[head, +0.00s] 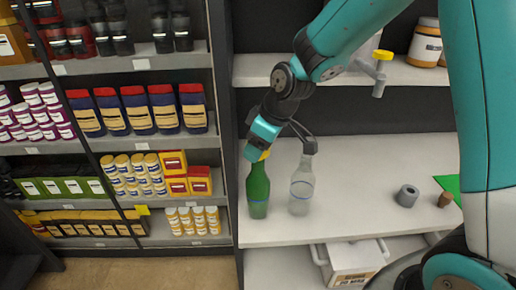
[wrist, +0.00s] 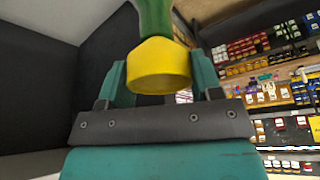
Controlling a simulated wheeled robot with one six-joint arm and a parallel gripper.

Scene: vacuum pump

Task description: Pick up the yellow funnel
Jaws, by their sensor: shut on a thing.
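The yellow funnel (wrist: 160,66) is between the two teal fingers of my gripper (wrist: 159,75), its wide mouth facing the wrist camera. My gripper is shut on it. The green bottle (wrist: 153,18) shows directly beyond the funnel. In the head view the green bottle (head: 258,190) stands upright on the shelf, and a little yellow of the funnel (head: 264,156) shows at its top beside my gripper (head: 260,152). The funnel appears to sit at the bottle's mouth; its spout is hidden.
A clear bottle (head: 301,187) stands just right of the green one. A grey ring (head: 406,196), a brown stopper (head: 445,199) and a green sheet (head: 448,184) lie farther right. A grey tap-like part with a yellow top (head: 381,70) is on the upper shelf (head: 290,70).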

